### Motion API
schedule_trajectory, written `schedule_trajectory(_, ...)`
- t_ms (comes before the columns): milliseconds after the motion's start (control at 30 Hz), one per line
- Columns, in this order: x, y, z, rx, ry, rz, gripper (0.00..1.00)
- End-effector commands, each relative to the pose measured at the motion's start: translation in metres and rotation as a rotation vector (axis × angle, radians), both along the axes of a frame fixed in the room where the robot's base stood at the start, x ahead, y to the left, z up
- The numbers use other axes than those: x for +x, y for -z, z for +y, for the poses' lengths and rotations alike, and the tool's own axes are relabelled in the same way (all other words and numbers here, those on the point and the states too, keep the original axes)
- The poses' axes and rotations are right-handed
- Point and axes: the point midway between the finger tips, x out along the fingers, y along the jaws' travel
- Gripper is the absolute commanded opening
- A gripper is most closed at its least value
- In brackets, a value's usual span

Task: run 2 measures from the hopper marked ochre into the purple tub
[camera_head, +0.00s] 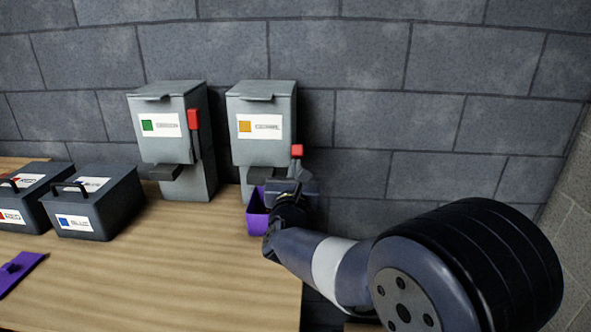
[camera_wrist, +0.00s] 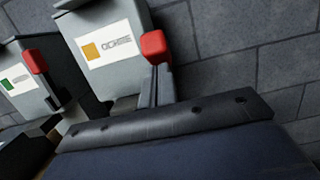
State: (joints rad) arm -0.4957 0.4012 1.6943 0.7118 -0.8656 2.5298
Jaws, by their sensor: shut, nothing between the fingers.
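The ochre hopper (camera_head: 262,150) is a grey box with an ochre square on its label, on the right by the wall. It fills the upper middle of the wrist view (camera_wrist: 97,22). Its red lever knob (camera_head: 297,150) is on its right side, lower than the green hopper's knob. The knob also shows in the wrist view (camera_wrist: 154,47). The purple tub (camera_head: 257,222) stands below this hopper, partly hidden by my arm. My gripper (camera_head: 297,173) is shut and empty, just below the red knob. Whether it touches the knob, and what the tub holds, I cannot tell.
A green-marked hopper (camera_head: 172,140) with a raised red knob (camera_head: 193,119) stands to the left. Two dark handled boxes (camera_head: 97,205) (camera_head: 32,190) and a purple flat piece (camera_head: 18,272) are on the left of the wooden bench (camera_head: 170,275). The bench middle is clear.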

Motion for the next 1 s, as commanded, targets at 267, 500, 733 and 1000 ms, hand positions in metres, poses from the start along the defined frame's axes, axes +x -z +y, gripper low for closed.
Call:
schedule_trajectory(267,0.003,-0.019,0.0,0.005,-0.001,0.081,0.0)
schedule_trajectory(500,0.011,-0.039,0.0,0.01,-0.001,0.217,0.0)
schedule_trajectory(733,0.02,-0.051,-0.001,0.016,-0.001,0.35,0.0)
schedule_trajectory(1000,0.033,-0.062,-0.001,0.013,0.0,0.396,0.0)
